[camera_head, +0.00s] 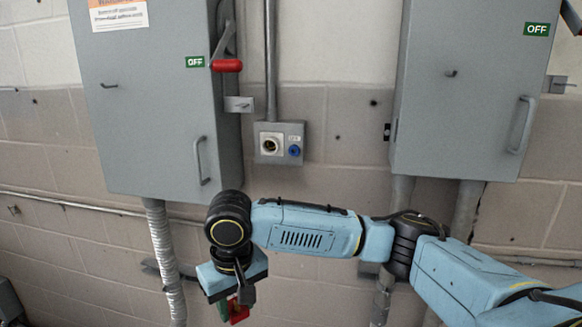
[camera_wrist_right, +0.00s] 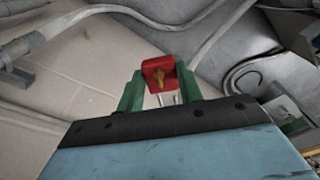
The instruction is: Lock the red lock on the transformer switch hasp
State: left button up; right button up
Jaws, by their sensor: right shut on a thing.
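The red lock (camera_wrist_right: 158,72) is in my right gripper (camera_wrist_right: 157,92), between its two green fingers. A brass-coloured key shows on the lock's face, and part of a metal shackle shows below it. In the head view the lock (camera_head: 238,314) hangs low under my right wrist, partly hidden by the gripper. A grey switch box (camera_head: 150,110) stands on the wall at upper left, with a red-ended lever (camera_head: 228,66) beside an OFF label. A small grey hasp tab (camera_head: 238,104) sticks out from its right side. The lock is well below the tab, apart from it. My left gripper is not in view.
A second grey box (camera_head: 470,90) with an OFF label hangs at the right. A small outlet box (camera_head: 279,143) with a blue button sits between the boxes. Conduits (camera_head: 165,255) run down the wall.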

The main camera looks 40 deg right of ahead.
jog(key=w+d+r+m+t+h+p, duration=0.25)
jog(key=w+r+t, duration=0.2)
jog(key=r, duration=0.25)
jog(key=w+d+r+m+t+h+p, duration=0.1)
jog(key=w+r+t+p, duration=0.25)
jog(key=w+r, duration=0.3)
jog(key=s+d+r+m+t+h+p, duration=0.1)
jog(key=d+r+m+h, duration=0.2)
jog(key=r, duration=0.4)
jog(key=s+d+r+m+t+h+p, duration=0.1)
jog(key=d+r+m+h+p, duration=0.1)
jog(key=d+r+h, duration=0.3)
notch_tip(320, 180, up, 3)
jog(key=shift+d+r+m+t+h+p, duration=0.1)
jog(key=shift+d+m+t+h+p, duration=0.2)
jog(key=shift+m+h, duration=0.6)
jog(key=shift+a+n+h, duration=0.15)
jog(key=shift+n+h, duration=0.1)
jog(key=shift+w+b, duration=1.35)
jog(key=shift+w, duration=0.8)
